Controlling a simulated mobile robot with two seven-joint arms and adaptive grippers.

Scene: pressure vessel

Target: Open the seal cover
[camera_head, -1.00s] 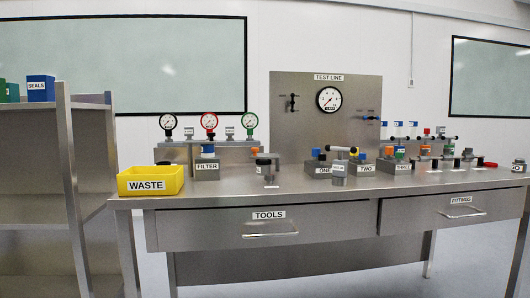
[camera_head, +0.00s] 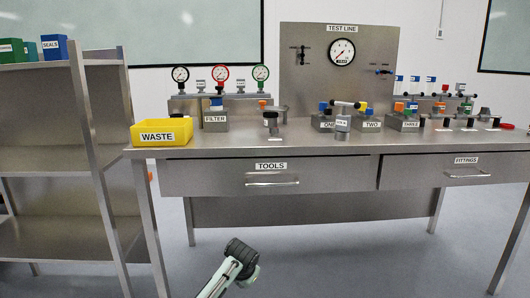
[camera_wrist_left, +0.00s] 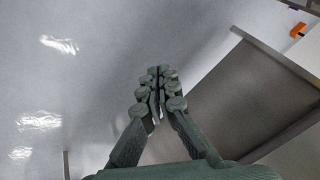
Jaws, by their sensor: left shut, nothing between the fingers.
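I cannot make out which part is the seal cover. A blue box labelled SEALS (camera_head: 54,48) stands on top of the shelf at the far left in the head view, and no lid can be told on it. A block labelled FILTER (camera_head: 215,122) with a blue-topped part stands on the bench. In the left wrist view my left gripper (camera_wrist_left: 158,88) is shut and empty, its fingertips together over the floor. Part of my arm shows at the bottom of the head view, well below and apart from the bench. My right gripper is not in view.
The steel bench (camera_head: 340,138) carries a yellow WASTE bin (camera_head: 162,132), gauges, numbered blocks and fittings. Its TOOLS drawer (camera_head: 271,178) is shut. The steel shelf (camera_head: 100,120) stands left of the bench. The floor (camera_head: 330,250) before the bench looks clear.

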